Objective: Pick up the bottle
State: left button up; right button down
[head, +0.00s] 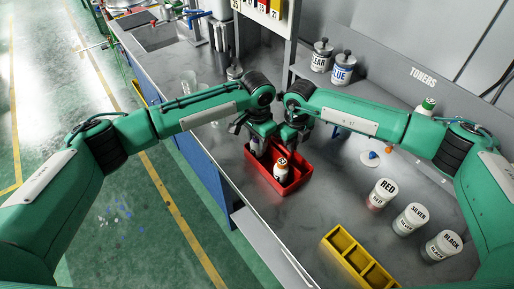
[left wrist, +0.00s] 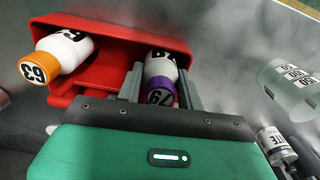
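A red bin (head: 291,183) stands on the grey bench with two white bottles in it. The bottle with the orange cap (head: 281,168) leans in the bin; it also shows in the left wrist view (left wrist: 66,50), marked 63. The bottle with the purple cap (left wrist: 161,76), marked 79, lies between the fingers of my left gripper (left wrist: 162,88), with no clear gap on either side. Whether the fingers press on it I cannot tell. In the head view my left gripper (head: 250,130) is over the bin's far left part. My right gripper (head: 291,139) is close beside it; its fingers are too small to read.
A yellow divided tray (head: 345,243) lies at the front of the bench. Jars marked RED (head: 381,194), SILVER (head: 410,219) and BLACK (head: 441,246) stand at the right. A glass (head: 189,80) stands at the back left. The bench right of the bin is partly clear.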

pick_arm(q)
notch_tip(320, 180, up, 18)
pick_arm(e)
jog(key=c, duration=1.6)
grip_release()
jog(key=shift+o, duration=0.2)
pick_arm(q)
jog(key=shift+a, duration=0.1)
pick_arm(e)
notch_tip(320, 180, up, 12)
